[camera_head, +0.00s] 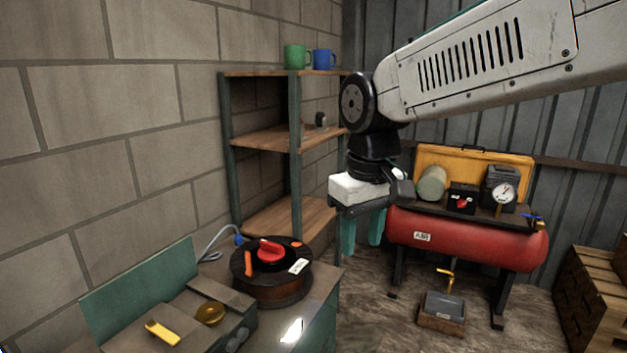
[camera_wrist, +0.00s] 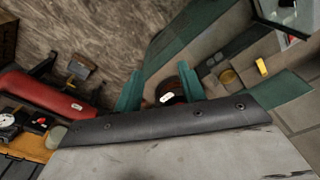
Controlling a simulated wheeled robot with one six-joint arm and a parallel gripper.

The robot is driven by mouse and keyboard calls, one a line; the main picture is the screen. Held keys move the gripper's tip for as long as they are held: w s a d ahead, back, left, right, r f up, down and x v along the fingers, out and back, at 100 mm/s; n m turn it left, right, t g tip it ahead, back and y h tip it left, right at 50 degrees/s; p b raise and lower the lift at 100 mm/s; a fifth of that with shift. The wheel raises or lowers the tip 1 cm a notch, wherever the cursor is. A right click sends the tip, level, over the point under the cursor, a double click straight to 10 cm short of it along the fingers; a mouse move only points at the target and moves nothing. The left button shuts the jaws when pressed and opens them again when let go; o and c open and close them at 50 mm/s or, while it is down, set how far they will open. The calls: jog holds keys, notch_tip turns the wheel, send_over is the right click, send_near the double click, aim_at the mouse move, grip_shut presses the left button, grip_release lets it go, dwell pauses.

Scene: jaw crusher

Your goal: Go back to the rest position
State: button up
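My gripper (camera_head: 361,240) hangs from my raised arm, fingers pointing down, to the right of the workbench and in front of the air compressor. Its two teal fingers are apart with nothing between them in the head view. In the wrist view the gripper (camera_wrist: 160,88) also shows both fingers apart. The round black device with a red handle (camera_head: 270,250) stands on the workbench (camera_head: 318,290), clear of the gripper. In the wrist view part of this device (camera_wrist: 168,96) shows beyond the gap between the fingers.
A shelf (camera_head: 265,138) with a green mug (camera_head: 295,57) and a blue mug (camera_head: 323,60) stands behind, left of my gripper. The red compressor (camera_head: 465,238) is to the right. A small box with a yellow handle (camera_head: 443,310) is on the floor, and wooden crates (camera_head: 590,295) stand far right.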

jog(key=s+d+f+m, duration=0.2)
jog(key=s+d+m, duration=0.1)
jog(key=s+d, duration=0.6)
jog(key=s+d+f+m, duration=0.3)
jog(key=s+d, duration=0.7)
jog(key=s, duration=0.1)
